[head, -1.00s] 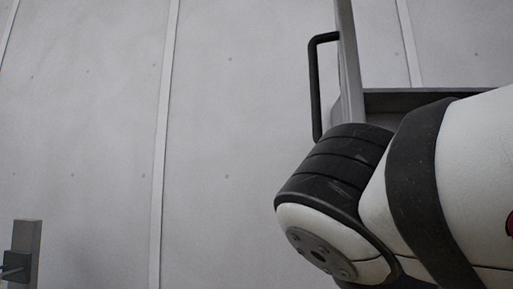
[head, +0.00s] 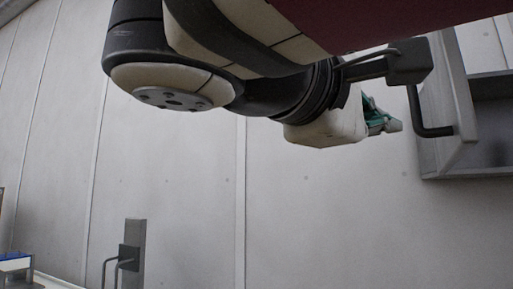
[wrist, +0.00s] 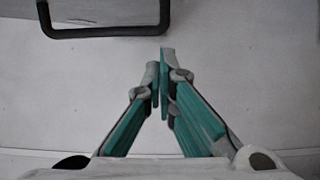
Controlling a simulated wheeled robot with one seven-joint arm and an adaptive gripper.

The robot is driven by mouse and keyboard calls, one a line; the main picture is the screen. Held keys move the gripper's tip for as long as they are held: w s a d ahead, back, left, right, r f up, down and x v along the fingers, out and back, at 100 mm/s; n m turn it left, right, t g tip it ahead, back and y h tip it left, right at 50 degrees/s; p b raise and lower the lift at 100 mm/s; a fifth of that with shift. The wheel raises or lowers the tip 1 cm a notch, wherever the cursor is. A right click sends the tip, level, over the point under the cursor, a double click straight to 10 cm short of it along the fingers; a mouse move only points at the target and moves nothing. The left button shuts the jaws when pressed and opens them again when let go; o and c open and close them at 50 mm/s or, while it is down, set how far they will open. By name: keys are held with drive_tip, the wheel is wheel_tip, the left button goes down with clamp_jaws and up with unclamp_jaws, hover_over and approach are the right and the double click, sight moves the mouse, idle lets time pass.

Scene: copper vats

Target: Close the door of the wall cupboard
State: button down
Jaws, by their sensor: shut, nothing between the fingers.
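The wall cupboard (head: 492,118) is at the right edge of the head view, a grey box with a dark interior. Its grey door (head: 455,85) stands open, swung out from the wall and seen at a steep angle. A dark bar handle (head: 413,108) is on the door's left face. My gripper (head: 397,126) has green-lined fingers and is just left of the handle in the picture. In the wrist view my gripper (wrist: 162,75) is shut and empty, its tips below the handle (wrist: 105,32), with a visible gap in the picture.
My arm crosses the top of the head view. A grey post (head: 135,250) with a dark bracket stands at lower left. A blue and white object (head: 15,264) is at the left edge. The pale panelled wall (head: 330,220) below my arm is bare.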

sight(432, 130)
drive_tip(key=d, duration=0.3)
drive_tip(key=w+d, duration=0.1)
drive_tip(key=d, duration=0.1)
drive_tip(key=shift+w+d+f, duration=0.1)
drive_tip(key=shift+w+d, duration=0.1)
drive_tip(key=shift+d, duration=0.2)
drive_tip(key=shift+s+d, duration=0.2)
drive_tip(key=shift+d, duration=0.2)
